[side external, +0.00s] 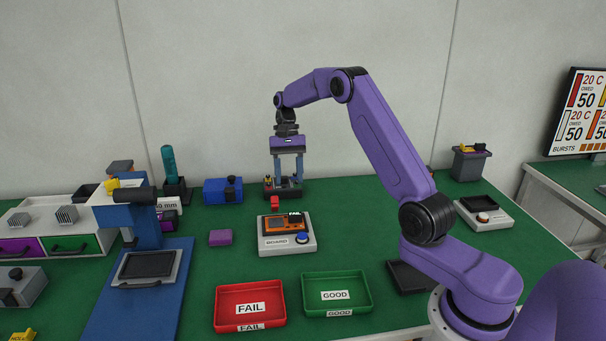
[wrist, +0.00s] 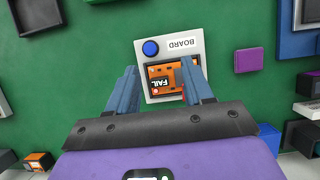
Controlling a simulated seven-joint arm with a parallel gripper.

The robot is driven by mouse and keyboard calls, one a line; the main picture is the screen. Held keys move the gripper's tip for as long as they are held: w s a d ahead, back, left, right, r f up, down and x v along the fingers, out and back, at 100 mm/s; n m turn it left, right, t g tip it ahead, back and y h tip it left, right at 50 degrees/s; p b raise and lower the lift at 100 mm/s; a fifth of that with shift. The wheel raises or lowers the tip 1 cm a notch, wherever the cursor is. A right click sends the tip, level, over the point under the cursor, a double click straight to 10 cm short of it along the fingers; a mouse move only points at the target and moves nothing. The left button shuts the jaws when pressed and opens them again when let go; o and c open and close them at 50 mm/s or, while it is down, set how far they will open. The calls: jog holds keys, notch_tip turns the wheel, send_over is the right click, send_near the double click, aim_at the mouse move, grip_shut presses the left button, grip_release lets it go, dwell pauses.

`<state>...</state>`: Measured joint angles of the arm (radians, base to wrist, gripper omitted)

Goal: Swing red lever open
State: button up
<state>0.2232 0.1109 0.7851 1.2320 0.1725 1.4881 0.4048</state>
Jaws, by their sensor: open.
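The grey test fixture marked BOARD (side external: 268,246) sits mid-table, holding an orange board (side external: 283,226) with a black FAIL display (side external: 295,217) and a blue button (side external: 302,238). A small red part, apparently the red lever (side external: 275,202), stands up at the fixture's back edge. In the wrist view only a sliver of red (wrist: 183,90) shows beside the right finger; the rest is hidden. My gripper (side external: 287,180) is open and empty, pointing down above and behind the fixture. The wrist view shows its blue fingers (wrist: 160,68) apart, with the fixture between and beyond them.
A red FAIL tray (side external: 250,291) and a green GOOD tray (side external: 336,279) lie in front. A purple block (side external: 220,237) lies left of the fixture. A blue box (side external: 222,190) and a dark tool rack (side external: 283,191) stand at the back. A blue press (side external: 147,228) stands left.

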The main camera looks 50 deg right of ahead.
jog(key=s+a+r, duration=0.1)
jog(key=s+r, duration=0.1)
jog(key=s, duration=0.4)
jog(key=shift+a+r, duration=0.25)
jog(key=shift+r, duration=0.05)
